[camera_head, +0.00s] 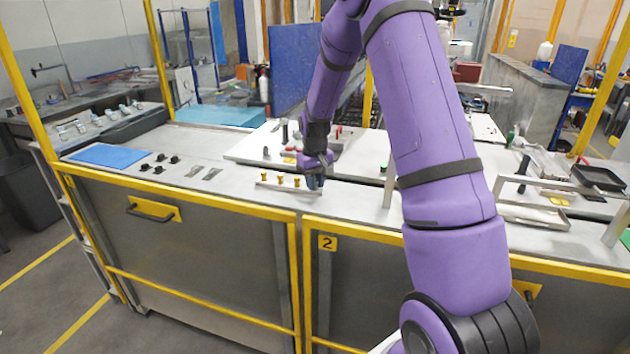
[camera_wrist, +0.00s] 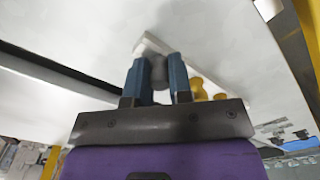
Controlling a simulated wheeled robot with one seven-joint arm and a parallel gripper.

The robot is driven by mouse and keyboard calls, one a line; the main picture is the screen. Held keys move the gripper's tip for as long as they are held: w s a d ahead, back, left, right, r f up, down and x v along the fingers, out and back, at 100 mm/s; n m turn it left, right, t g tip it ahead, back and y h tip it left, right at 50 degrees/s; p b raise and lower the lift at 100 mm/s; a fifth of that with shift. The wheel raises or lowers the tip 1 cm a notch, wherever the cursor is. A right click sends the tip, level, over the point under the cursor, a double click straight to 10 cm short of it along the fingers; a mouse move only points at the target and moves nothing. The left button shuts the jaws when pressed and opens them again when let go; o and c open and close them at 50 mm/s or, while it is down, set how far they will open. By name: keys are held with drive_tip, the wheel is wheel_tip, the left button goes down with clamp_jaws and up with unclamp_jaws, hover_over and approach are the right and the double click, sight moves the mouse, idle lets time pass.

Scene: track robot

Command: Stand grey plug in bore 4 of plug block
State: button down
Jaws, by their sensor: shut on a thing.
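The plug block (camera_head: 284,188) is a pale, narrow strip on the bench. Three yellow plugs (camera_head: 280,180) stand in a row along it. My gripper (camera_head: 315,182) is at the block's right end, pointing down. In the wrist view, the gripper (camera_wrist: 157,68) has its two blue fingers shut on the grey plug (camera_wrist: 158,72). The block (camera_wrist: 147,44) lies just beyond the fingers there, with yellow plugs (camera_wrist: 197,89) to the right. The plug's lower end and the bore under it are hidden, so I cannot tell whether it is in the bore.
A blue mat (camera_head: 108,156) and several small black parts (camera_head: 160,163) lie on the bench to the left. Dark upright items stand behind the block. A black tray (camera_head: 598,178) is at the far right. The bench front has a yellow edge (camera_head: 200,196).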

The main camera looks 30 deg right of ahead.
drive_tip(key=c, duration=0.9)
unclamp_jaws()
drive_tip(key=shift+c, duration=0.2)
wheel_tip(320, 180, up, 10)
drive_tip(key=shift+f, duration=0.1)
drive_tip(key=shift+r, duration=0.45)
